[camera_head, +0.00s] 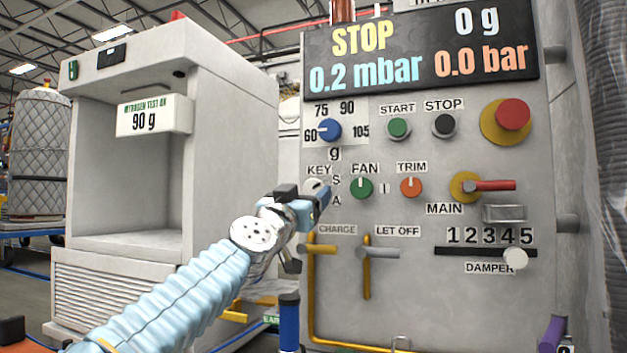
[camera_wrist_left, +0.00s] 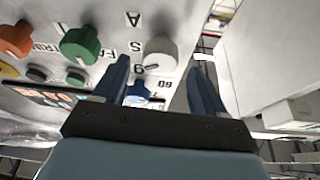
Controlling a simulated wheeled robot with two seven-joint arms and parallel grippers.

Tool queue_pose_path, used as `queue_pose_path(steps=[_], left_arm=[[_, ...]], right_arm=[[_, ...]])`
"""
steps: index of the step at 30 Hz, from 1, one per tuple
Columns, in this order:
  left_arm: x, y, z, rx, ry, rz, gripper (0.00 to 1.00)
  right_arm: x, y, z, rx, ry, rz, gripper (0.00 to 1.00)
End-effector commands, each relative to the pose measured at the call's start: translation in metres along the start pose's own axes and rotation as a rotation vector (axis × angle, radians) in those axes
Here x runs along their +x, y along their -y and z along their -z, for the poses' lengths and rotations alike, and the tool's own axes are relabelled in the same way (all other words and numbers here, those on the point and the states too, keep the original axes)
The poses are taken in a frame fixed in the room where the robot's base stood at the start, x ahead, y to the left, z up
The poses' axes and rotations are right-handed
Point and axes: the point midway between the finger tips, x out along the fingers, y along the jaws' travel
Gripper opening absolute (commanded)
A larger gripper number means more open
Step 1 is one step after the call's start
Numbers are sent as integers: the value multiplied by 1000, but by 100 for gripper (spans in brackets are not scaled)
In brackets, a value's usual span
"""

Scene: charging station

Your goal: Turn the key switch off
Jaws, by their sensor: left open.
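The key switch (camera_head: 315,186) is a round pale knob under the KEY label on the grey control panel (camera_head: 440,210). My left gripper (camera_head: 322,195) is in front of it and hides part of it in the head view. In the left wrist view the key switch (camera_wrist_left: 160,56) shows as a whitish disc with a dark slot, between and beyond the two blue fingertips. The left gripper (camera_wrist_left: 163,80) is open, and nothing is between its fingers. I cannot tell whether a finger touches the knob. The letters S and A are beside the switch. My right gripper is not in view.
A green FAN knob (camera_head: 361,188) and an orange TRIM knob (camera_head: 411,187) are right of the switch. A blue dial (camera_head: 329,130) is above it. The yellow CHARGE handle (camera_head: 318,249) is below. A grey cabinet (camera_head: 225,130) stands at left.

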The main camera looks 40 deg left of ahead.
Motion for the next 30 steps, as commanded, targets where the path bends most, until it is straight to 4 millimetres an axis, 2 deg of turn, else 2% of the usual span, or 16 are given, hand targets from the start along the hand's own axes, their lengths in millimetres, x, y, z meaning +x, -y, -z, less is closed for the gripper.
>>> queue_pose_path(steps=[1, 3, 7, 18, 20, 28, 30], left_arm=[[13, 0, 3, -1, 2, 0, 72], [24, 0, 3, -1, 1, 0, 72], [38, 0, 2, 0, 0, 0, 72], [44, 0, 0, -1, 0, 0, 72], [43, 0, 0, 0, 0, 0, 64], [43, 0, 0, 0, 0, 0, 22], [43, 0, 0, -1, 0, 0, 19]], right_arm=[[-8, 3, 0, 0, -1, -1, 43], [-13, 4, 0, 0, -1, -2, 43], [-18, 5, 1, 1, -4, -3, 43], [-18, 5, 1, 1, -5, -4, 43], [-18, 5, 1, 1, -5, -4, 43], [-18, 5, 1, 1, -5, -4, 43], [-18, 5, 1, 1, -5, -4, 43]])
